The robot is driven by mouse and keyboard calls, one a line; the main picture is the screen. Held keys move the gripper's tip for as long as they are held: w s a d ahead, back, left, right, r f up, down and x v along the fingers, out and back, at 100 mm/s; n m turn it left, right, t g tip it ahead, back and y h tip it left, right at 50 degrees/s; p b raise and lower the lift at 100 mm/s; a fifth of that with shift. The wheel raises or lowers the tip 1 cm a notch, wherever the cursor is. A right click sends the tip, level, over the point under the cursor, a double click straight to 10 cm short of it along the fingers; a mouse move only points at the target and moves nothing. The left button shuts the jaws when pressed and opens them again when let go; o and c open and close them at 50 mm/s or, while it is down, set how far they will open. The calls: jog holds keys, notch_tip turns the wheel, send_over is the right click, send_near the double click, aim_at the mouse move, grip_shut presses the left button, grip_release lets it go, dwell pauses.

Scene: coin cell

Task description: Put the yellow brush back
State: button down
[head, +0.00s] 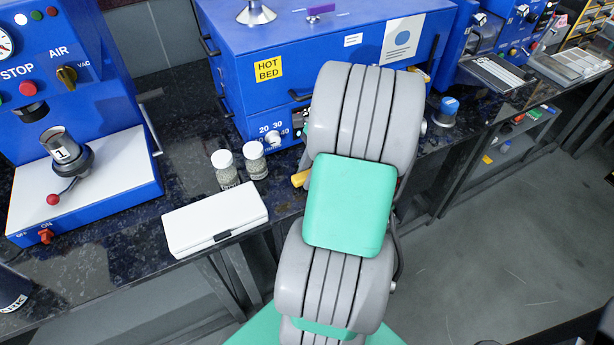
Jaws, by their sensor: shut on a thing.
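A short yellow piece (300,178) sticks out from behind the left side of my arm, above the dark bench. It may be part of the yellow brush, but its rest is hidden and I cannot tell what supports it. My gripper is not visible; my large grey and green arm links cover the middle of the head view. I cannot see the jaws, nor where they are relative to the yellow piece.
A blue hot bed machine (240,62) stands behind my arm. Two lidded jars (227,168) and a white case (214,219) are on the bench left of it. A blue press (75,115) stands far left. A blue-capped item (447,110) stands right.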

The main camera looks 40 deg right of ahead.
jog(key=shift+r, duration=0.1)
jog(key=c, duration=1.1)
grip_release()
jog(key=shift+c, duration=0.2)
